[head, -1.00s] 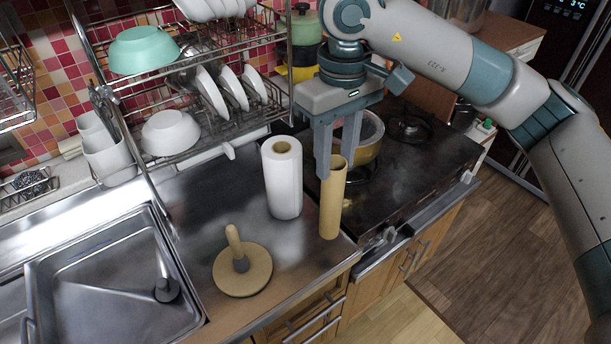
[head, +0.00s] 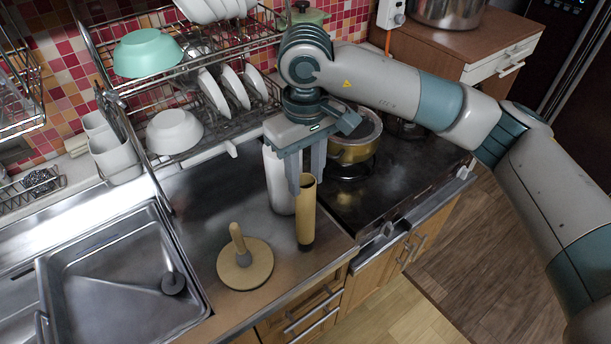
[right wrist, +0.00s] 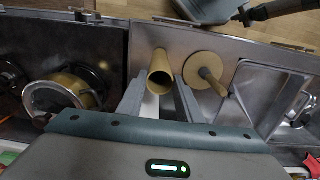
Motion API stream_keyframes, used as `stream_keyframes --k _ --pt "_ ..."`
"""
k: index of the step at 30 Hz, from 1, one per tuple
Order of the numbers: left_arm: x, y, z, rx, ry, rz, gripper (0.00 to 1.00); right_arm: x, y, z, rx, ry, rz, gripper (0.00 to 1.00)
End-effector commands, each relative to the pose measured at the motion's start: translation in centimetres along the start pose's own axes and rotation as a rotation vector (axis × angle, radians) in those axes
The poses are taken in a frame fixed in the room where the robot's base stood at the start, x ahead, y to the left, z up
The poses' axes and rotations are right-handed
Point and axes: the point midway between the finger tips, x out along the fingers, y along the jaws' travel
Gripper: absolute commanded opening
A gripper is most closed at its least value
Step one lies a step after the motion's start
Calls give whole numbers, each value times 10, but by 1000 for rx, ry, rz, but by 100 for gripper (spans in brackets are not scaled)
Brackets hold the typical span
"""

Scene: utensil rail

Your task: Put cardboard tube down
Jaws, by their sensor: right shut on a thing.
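The cardboard tube (head: 306,215) is a tan, upright cylinder over the counter's front right part. My right gripper (head: 304,184) is shut on its upper end from above; the tube also shows between the fingers in the right wrist view (right wrist: 160,78). Its dark lower end is close to the counter, and I cannot tell whether it touches. A round wooden stand with a peg (head: 258,270) lies left of the tube, apart from it, and shows in the right wrist view (right wrist: 203,72).
A white paper roll (head: 279,190) stands just behind the tube, partly hidden by my gripper. A pot (head: 352,150) is on the stove at right. The sink (head: 115,275) is at left, and a dish rack (head: 200,140) is behind. Bare counter lies between stand and rack.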

Motion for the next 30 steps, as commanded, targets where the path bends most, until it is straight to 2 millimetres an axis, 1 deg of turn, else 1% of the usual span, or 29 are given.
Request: stream_keyframes --k 1,5,8,14,21,22,23,24,30 --pt "-8 0 -1 0 0 0 0 3 0 0 1 -3 -2 5" --pt "-12 0 -1 0 1 0 0 14 0 0 -1 -1 -1 5" --pt "-11 0 -1 0 1 0 0 18 0 0 -1 0 0 5" --pt "-11 0 -1 0 1 0 0 18 0 0 0 1 0 5" --pt "-4 0 0 0 1 0 0 22 0 0 0 1 1 5" --pt "-6 0 0 0 1 0 0 20 0 0 0 1 0 39" --pt "-6 0 0 0 1 0 0 20 0 0 0 1 0 46" --pt "-6 0 0 0 1 0 0 20 0 0 0 1 0 51" --pt "-6 -1 0 0 0 -1 0 20 0 0 0 1 0 51"
